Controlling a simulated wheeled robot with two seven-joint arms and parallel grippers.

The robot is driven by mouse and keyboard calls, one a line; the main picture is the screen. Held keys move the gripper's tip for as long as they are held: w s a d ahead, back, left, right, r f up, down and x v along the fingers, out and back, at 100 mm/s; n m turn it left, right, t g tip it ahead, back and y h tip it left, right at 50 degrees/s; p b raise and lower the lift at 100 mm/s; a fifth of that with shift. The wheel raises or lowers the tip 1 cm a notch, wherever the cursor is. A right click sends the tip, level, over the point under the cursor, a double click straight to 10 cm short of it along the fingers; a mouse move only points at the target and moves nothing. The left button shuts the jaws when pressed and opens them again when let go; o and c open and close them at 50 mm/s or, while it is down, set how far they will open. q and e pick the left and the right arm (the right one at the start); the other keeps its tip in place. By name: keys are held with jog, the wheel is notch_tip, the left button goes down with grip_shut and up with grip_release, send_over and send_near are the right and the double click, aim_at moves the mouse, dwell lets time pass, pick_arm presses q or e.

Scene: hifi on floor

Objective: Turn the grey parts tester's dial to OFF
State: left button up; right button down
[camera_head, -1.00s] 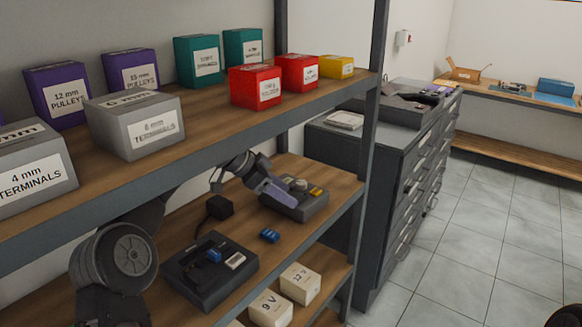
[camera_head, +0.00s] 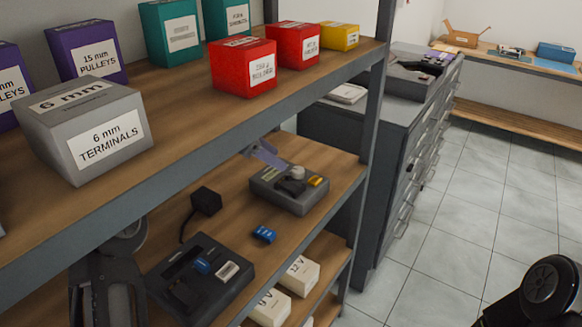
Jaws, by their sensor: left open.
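The grey parts tester (camera_head: 262,193) sits on the middle shelf, towards its right end. On its top are a pale round knob (camera_head: 298,172), a dark raised part (camera_head: 291,187) and a yellow part (camera_head: 315,181). I cannot tell for sure which part is the dial, and its markings are too small to read. My left gripper (camera_head: 266,154) is open behind and to the left of the tester, apart from it in the picture. The upper shelf's edge hides most of that gripper and its arm. My right gripper is out of view.
A black device (camera_head: 235,285) with a blue block, a black plug (camera_head: 206,200) and a loose blue piece (camera_head: 264,234) share the middle shelf (camera_head: 330,165). Labelled boxes, including a grey one (camera_head: 90,130), crowd the upper shelf. A shelf post (camera_head: 366,130) stands right of the tester.

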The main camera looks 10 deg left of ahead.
aim_at(295, 170)
pick_arm(q)
jog(key=p+x, duration=0.1)
jog(key=x, duration=0.6)
grip_shut()
dwell(0.6)
